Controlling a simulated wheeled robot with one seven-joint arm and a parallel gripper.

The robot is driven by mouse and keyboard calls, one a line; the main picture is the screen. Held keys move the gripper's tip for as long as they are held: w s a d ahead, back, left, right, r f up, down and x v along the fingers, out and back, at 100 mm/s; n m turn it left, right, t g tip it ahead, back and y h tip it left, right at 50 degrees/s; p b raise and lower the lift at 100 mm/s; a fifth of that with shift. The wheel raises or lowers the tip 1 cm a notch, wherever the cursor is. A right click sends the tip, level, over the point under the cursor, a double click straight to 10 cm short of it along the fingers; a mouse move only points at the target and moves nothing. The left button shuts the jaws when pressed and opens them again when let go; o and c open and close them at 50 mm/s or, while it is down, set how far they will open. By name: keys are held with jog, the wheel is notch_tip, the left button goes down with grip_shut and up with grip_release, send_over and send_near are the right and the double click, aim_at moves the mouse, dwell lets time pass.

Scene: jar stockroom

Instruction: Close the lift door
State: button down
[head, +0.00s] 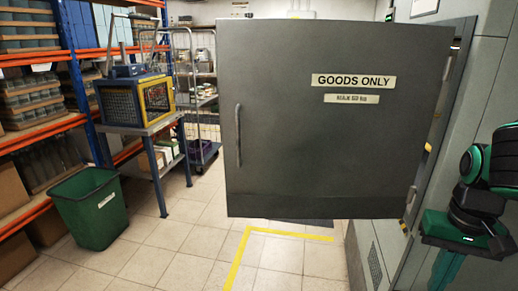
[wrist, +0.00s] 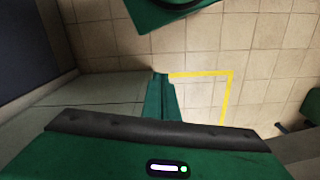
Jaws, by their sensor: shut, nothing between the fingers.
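The lift door (head: 335,120) is a dark grey panel with a "GOODS ONLY" sign, standing open across the middle of the head view. Its upright bar handle (head: 238,135) is near its left edge, and its hinge side is at the right, by the lift front. My gripper (wrist: 160,76) shows in the wrist view with its fingers together and nothing between them, above the floor. In the head view my arm is at the right edge, to the right of the door and apart from it in the picture. The lift opening is mostly hidden behind the door.
A yellow floor line (head: 238,262) marks the tiles below the door. A green bin (head: 92,207), a bench (head: 150,130) with a blue and yellow cage (head: 135,100), and orange shelving (head: 40,58) stand at the left. The floor between bin and door is clear.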

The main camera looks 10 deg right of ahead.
jog(key=shift+d, duration=0.1)
jog(key=w+a+r+n+t, duration=0.1)
jog(key=w+r+n+t, duration=0.1)
jog(key=w+r+n, duration=0.45)
jog(key=n+t+y, duration=0.3)
jog(key=n+t, duration=0.2)
jog(key=n, duration=1)
send_near(248, 148)
jog(key=x, duration=0.2)
jog(key=s+x, duration=0.1)
jog(key=x, duration=0.4)
jog(key=shift+a+f, duration=0.5)
jog(key=shift+f, duration=0.15)
jog(key=shift+w+m, duration=0.1)
jog(key=shift+m, duration=0.15)
jog(key=shift+w, duration=0.2)
